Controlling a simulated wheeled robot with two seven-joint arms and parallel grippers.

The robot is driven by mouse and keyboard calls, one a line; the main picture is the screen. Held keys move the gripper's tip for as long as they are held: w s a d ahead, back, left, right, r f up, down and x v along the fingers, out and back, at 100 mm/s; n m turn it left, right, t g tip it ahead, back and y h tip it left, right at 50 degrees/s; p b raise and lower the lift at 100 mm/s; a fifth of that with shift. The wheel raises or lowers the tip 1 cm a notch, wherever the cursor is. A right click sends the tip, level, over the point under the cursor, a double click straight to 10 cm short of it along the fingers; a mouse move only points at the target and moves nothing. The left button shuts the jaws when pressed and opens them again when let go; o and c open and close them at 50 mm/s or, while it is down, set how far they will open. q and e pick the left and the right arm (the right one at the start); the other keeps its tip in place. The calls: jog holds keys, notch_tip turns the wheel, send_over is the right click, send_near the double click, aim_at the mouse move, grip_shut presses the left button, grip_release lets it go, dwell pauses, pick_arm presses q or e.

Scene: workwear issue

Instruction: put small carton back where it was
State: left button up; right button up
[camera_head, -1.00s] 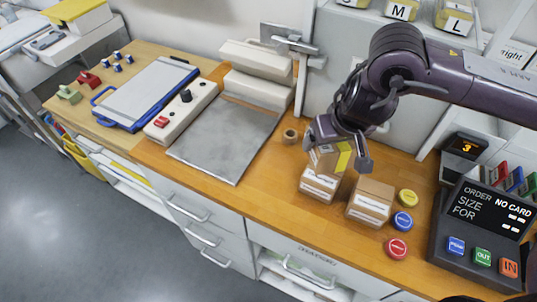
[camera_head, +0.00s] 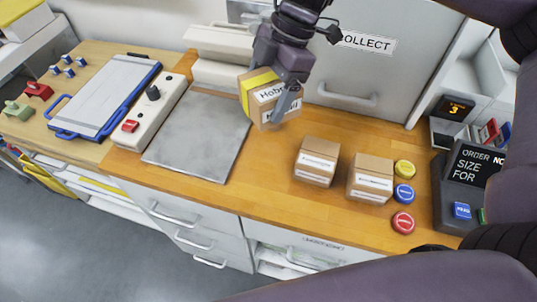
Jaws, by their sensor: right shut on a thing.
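My right gripper (camera_head: 270,92) comes in from the top and is shut on a small carton (camera_head: 262,118) with a yellow band and a white printed label, partly covered by a finger. The held carton is tilted, by the right edge of the grey metal plate (camera_head: 198,135); whether its base touches the counter I cannot tell. Two other brown cartons with white labels stand on the wooden counter to its right, one nearer (camera_head: 317,162) and one farther right (camera_head: 371,178). My left gripper is not in view.
Yellow, blue and red buttons (camera_head: 403,194) lie right of the cartons, beside a dark order terminal (camera_head: 470,170). A cabinet marked COLLECT (camera_head: 385,75) stands behind. A white control box (camera_head: 150,110) and a blue-framed board (camera_head: 105,95) are left. Counter in front of the held carton is clear.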

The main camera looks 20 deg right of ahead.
notch_tip(320, 180, down, 14)
jog(key=shift+d+r+p, duration=0.1)
jog(key=shift+r+p, duration=0.15)
jog(key=shift+p, duration=0.9)
notch_tip(320, 180, down, 4)
jog(key=shift+p, duration=0.35)
jog(key=shift+f, duration=0.4)
jog(key=shift+f, duration=0.1)
jog(key=o, duration=1.1)
jog(key=shift+o, duration=0.2)
jog(key=b+v, duration=0.2)
jog(key=v, duration=1)
